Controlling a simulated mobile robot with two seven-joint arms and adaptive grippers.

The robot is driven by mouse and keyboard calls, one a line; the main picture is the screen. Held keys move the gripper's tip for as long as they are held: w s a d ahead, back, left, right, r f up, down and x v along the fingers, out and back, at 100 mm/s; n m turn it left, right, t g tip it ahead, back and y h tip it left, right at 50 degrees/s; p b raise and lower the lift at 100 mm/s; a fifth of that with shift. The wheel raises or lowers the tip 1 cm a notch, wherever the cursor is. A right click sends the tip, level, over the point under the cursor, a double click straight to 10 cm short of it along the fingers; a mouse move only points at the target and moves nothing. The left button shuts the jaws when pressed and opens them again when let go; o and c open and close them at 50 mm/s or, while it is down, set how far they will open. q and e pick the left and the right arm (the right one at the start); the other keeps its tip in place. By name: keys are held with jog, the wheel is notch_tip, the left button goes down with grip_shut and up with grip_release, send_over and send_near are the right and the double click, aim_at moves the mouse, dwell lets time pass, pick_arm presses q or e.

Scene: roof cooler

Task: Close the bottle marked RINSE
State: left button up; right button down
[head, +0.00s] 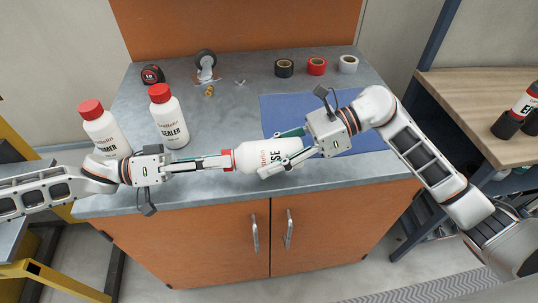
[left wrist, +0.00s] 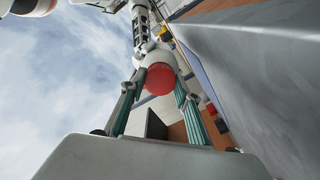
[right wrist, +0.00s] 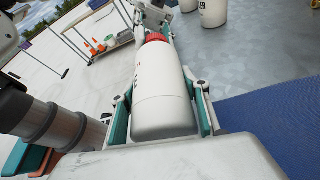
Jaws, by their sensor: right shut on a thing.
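The white RINSE bottle (head: 257,156) lies level in the air above the counter's front edge, its red cap (head: 228,160) pointing left. My right gripper (head: 283,151) is shut around the bottle's body; its fingers press both sides in the right wrist view (right wrist: 163,95). The cap sits at the bottle's neck end; I cannot tell how tightly. My left gripper (head: 220,162) faces the cap end-on. In the left wrist view its fingers (left wrist: 157,92) stand apart on either side of the red cap (left wrist: 160,79), not visibly clamped on it.
Two white bottles with red caps, one the SEALER bottle (head: 170,120), stand behind my left arm. A blue mat (head: 285,105) lies on the grey counter (head: 225,115). Tape rolls (head: 316,66), a caster (head: 206,65) and a tape measure (head: 152,74) lie at the back. A wooden table (head: 480,105) stands right.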

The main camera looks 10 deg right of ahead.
pick_arm(q)
jog(key=shift+m, duration=1.6)
jog(key=o, duration=1.2)
jog(key=shift+a, duration=2.25)
jog(key=shift+c, duration=0.3)
